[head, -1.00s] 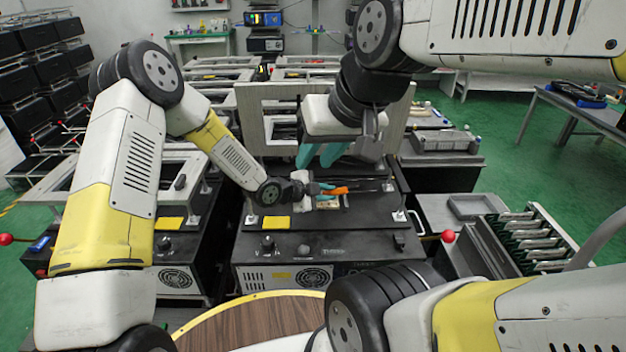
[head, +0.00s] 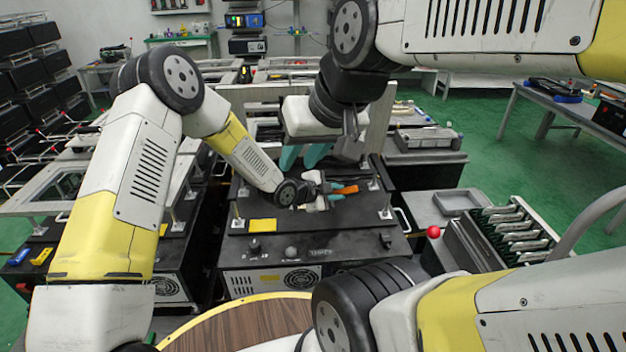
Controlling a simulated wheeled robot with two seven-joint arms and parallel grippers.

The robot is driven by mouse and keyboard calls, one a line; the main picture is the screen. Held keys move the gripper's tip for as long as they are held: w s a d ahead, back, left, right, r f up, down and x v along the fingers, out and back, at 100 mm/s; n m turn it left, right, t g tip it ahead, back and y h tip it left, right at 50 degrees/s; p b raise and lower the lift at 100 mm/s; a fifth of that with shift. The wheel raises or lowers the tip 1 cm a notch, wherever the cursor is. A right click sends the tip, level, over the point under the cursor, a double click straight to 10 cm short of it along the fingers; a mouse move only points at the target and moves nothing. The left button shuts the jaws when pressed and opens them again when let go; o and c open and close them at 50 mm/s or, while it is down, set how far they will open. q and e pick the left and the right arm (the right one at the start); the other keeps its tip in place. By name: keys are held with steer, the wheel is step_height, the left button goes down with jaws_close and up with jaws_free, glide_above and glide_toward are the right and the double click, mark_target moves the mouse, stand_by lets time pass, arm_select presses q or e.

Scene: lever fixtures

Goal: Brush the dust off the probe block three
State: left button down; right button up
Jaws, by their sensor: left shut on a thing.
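My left gripper (head: 332,190) is low over the black fixture (head: 290,243), toward the right of its top. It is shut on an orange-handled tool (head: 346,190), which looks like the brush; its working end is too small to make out. My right gripper (head: 303,156), with teal fingers pointing down, hangs behind and a little left of the left one. Its fingers are apart, with nothing seen between them. The probe blocks cannot be told apart; the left gripper and its wrist cover part of the fixture top.
A lever with a red ball (head: 433,232) stands right of the fixture, beside a rack of metal plates (head: 510,232). A grey tray (head: 458,202) is behind it. A round wooden table (head: 235,325) is in front.

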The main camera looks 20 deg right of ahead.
arm_select(q)
steer(key=shift+w+a, duration=0.3)
steer(key=shift+a, duration=0.95)
steer(key=shift+w+a, duration=0.35)
steer(key=shift+a, duration=0.95)
steer(key=shift+w+a, duration=0.3)
steer(key=shift+a, duration=0.95)
step_height(320, 180, up, 9)
